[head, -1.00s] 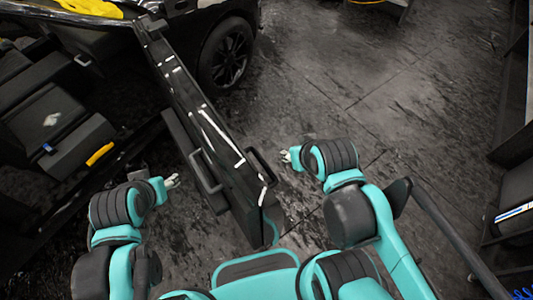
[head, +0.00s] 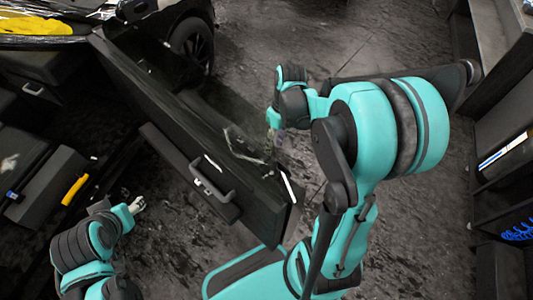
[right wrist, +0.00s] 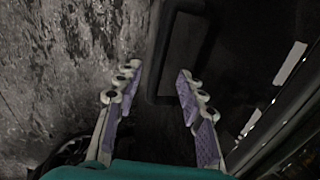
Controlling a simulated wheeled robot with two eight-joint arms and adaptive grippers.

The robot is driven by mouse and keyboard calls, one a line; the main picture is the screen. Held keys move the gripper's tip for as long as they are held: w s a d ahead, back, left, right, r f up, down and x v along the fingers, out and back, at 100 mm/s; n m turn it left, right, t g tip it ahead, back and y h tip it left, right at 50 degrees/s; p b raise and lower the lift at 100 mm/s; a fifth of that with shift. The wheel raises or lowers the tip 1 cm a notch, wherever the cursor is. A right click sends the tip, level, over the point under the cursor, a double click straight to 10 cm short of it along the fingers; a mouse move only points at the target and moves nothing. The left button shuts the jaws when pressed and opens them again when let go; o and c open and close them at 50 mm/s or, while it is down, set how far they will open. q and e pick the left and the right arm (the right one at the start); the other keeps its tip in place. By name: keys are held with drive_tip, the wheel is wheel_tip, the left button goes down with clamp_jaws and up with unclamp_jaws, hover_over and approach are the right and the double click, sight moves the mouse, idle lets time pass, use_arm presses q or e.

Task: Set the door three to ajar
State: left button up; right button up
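The black car door (head: 160,110) stands swung out from the car, seen from above. It has a grab handle (head: 212,182) on its left face and an outer handle (head: 245,148) on its right face. My right gripper (head: 275,128) is on the right side of the door, beside the outer handle. In the right wrist view, my right gripper (right wrist: 158,74) is open and empty. A dark handle loop (right wrist: 158,95) lies just ahead of its fingertips. My left gripper (head: 138,205) is left of the door, apart from it; its fingers are too small to judge.
The dark car body with a wheel (head: 190,45) is at the upper left. Shelving (head: 505,150) runs along the right edge. Open dark floor lies between door and shelves.

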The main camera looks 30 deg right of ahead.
drive_tip(key=f, duration=0.2)
drive_tip(key=f+b, duration=0.1)
drive_tip(key=f, duration=0.1)
drive_tip(key=a+f+b, duration=0.1)
drive_tip(key=f, duration=0.1)
drive_tip(key=shift+s+f, duration=0.2)
drive_tip(key=shift+c, duration=0.2)
drive_tip(key=shift+a, duration=0.1)
clamp_jaws()
